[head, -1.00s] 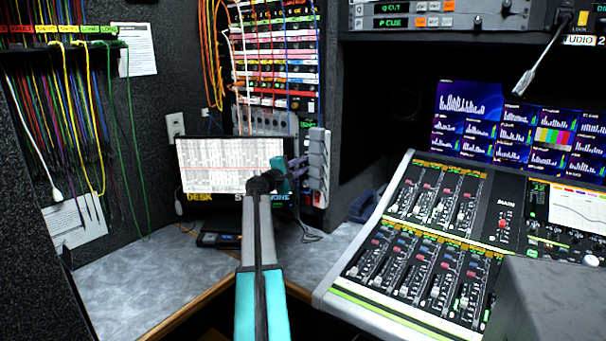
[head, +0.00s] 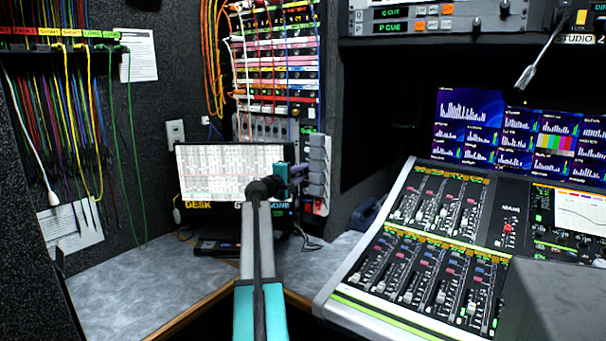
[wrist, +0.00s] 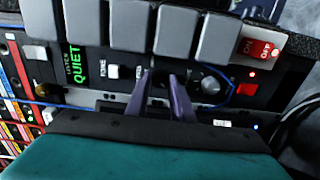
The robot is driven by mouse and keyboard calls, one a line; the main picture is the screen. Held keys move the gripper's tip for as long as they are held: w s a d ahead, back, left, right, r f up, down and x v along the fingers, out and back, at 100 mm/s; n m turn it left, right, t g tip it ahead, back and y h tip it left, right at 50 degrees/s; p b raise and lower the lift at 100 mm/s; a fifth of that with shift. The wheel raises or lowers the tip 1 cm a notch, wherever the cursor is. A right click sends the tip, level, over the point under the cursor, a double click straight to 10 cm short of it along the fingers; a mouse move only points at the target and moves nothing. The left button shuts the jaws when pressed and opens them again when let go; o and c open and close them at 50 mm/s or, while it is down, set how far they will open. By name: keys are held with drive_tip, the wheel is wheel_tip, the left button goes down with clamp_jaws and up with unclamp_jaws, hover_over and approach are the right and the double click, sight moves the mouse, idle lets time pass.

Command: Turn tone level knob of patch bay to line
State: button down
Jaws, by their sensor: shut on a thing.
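The patch bay (head: 275,72) is a tall rack of coloured jack rows and cables at the back. In the wrist view, my gripper (wrist: 165,82) reaches its dark lower panel with two purple fingers. They are shut on a small dark knob (wrist: 161,79), which I take to be the tone level knob. The fingers hide most of it, and its pointer and markings cannot be read. A silver round knob (wrist: 211,86) sits just right of the fingers. In the head view my gripper (head: 299,171) is small, beside the grey blocks, and the knob is hidden.
A row of grey blocks (wrist: 175,30) overhangs the panel close to the fingers. A lit red switch (wrist: 261,49) and a green QUIET sign (wrist: 75,62) flank them. A desk screen (head: 230,172) stands left of my gripper, and a mixing console (head: 330,290) at right.

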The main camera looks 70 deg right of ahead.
drive_tip(key=shift+f, duration=0.25)
drive_tip(key=c, duration=1.7)
unclamp_jaws()
drive_tip(key=shift+o, duration=0.8)
drive_tip(key=shift+r, duration=0.15)
drive_tip(key=v, duration=1.3)
drive_tip(key=shift+a, duration=0.4)
